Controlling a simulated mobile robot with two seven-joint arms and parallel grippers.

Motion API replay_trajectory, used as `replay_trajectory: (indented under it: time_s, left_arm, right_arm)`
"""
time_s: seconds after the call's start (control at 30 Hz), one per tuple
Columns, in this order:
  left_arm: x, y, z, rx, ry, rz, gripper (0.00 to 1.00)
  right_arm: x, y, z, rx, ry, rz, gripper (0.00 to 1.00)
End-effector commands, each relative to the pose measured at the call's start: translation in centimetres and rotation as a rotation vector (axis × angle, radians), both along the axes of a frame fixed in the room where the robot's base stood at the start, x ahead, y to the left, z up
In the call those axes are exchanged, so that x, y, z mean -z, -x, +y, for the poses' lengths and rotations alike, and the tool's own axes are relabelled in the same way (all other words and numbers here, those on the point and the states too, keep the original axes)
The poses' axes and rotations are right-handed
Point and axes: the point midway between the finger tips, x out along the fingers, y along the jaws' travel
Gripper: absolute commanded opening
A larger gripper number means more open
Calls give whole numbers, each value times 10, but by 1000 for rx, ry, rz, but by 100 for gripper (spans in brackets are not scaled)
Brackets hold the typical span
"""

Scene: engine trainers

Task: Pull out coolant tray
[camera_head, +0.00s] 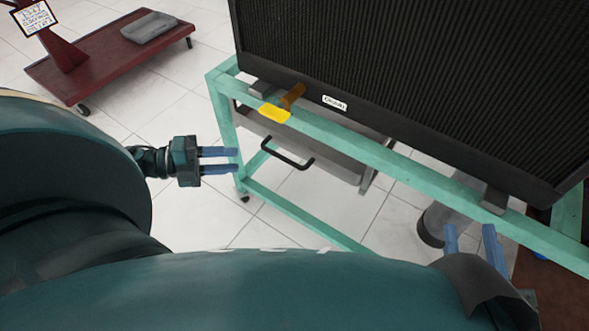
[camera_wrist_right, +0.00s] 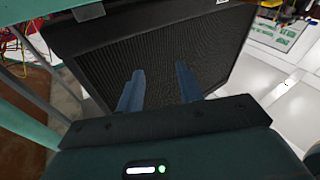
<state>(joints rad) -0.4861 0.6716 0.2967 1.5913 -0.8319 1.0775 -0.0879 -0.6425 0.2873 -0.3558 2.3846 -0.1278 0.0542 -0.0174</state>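The coolant tray (camera_head: 318,160) is a grey drawer-like tray under the radiator, inside the green frame. Its black bar handle (camera_head: 287,154) faces toward me. My left gripper (camera_head: 237,160) is open, its two blue fingers apart, with nothing between them. It appears left of the handle and apart from it, its fingertips in front of the green frame's left post in the picture. My right gripper (camera_head: 470,238) is open and empty at the lower right, and its blue fingers also show in the right wrist view (camera_wrist_right: 160,80), in front of the black radiator grille. The tray's far part is hidden.
The black radiator (camera_head: 400,80) stands on the green frame (camera_head: 345,145), whose rails border the tray. A yellow-handled valve (camera_head: 275,112) sits above the tray. A grey cylinder (camera_head: 436,222) stands at the right. A red cart (camera_head: 100,65) is at the upper left. Tiled floor is open between.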

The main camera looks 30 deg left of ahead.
Motion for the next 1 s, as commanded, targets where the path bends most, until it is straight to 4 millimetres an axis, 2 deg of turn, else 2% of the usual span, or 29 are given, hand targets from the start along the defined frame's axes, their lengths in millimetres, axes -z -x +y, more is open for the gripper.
replay_trajectory:
  time_s: [0.17,0.6,0.8,1.0]
  left_arm:
    - [4,-11,-13,8,-2,-4,33]
    - [17,-67,-80,5,-1,-4,33]
    - [20,-80,-95,4,0,-1,33]
    - [20,-83,-99,3,-1,0,33]
  right_arm:
    - [1,0,1,-6,-13,-6,36]
    - [2,0,5,-30,-71,-8,36]
    - [2,0,5,-36,-88,-7,36]
    - [2,0,5,-37,-90,-2,36]
